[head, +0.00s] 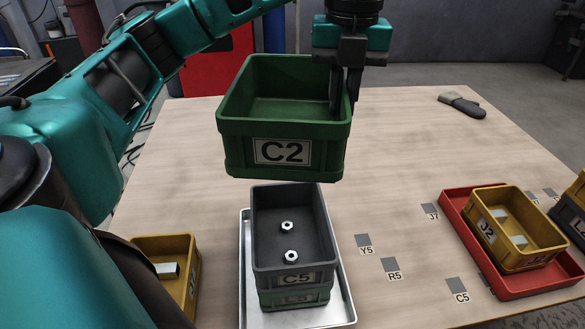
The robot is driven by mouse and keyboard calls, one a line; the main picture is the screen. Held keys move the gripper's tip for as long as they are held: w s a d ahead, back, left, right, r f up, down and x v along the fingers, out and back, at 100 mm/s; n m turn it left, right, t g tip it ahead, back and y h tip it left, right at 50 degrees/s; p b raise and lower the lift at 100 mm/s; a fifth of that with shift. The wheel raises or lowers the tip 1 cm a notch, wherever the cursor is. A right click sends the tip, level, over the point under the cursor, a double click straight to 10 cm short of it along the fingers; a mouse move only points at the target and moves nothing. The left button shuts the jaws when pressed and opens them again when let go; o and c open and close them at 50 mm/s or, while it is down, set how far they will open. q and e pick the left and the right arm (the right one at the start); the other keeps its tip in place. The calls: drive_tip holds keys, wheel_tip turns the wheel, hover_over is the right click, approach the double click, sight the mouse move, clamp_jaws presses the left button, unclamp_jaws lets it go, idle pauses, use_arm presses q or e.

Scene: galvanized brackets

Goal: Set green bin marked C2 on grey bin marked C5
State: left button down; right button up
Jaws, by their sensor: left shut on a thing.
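The green bin marked C2 (283,153) is held in the air above and a little behind the grey bin. It looks empty. My left gripper (345,100) points down and is shut on its right wall. The grey bin marked C5 (292,262) holds two hex nuts. It is stacked on another green bin (296,298), whose label is partly hidden. That stack stands on a silver metal tray (338,303). My right gripper does not show.
A yellow bin (177,248) with a metal part stands left of the tray. On the right, a red tray (465,229) bears a yellow bin marked J2 (510,241). A dark handheld object (462,105) lies at the back right. The table's middle right holds only flat labels.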

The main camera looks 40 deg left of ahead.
use_arm(q)
drive_tip(key=shift+w+a+r+n, duration=0.1)
drive_tip(key=shift+a+r+n, duration=0.2)
drive_tip(key=shift+n, duration=0.7)
drive_tip(key=shift+f+b, duration=1.7)
drive_tip(key=shift+f, duration=8.15)
drive_tip(key=shift+f+b, duration=0.45)
drive_tip(key=shift+f, duration=0.1)
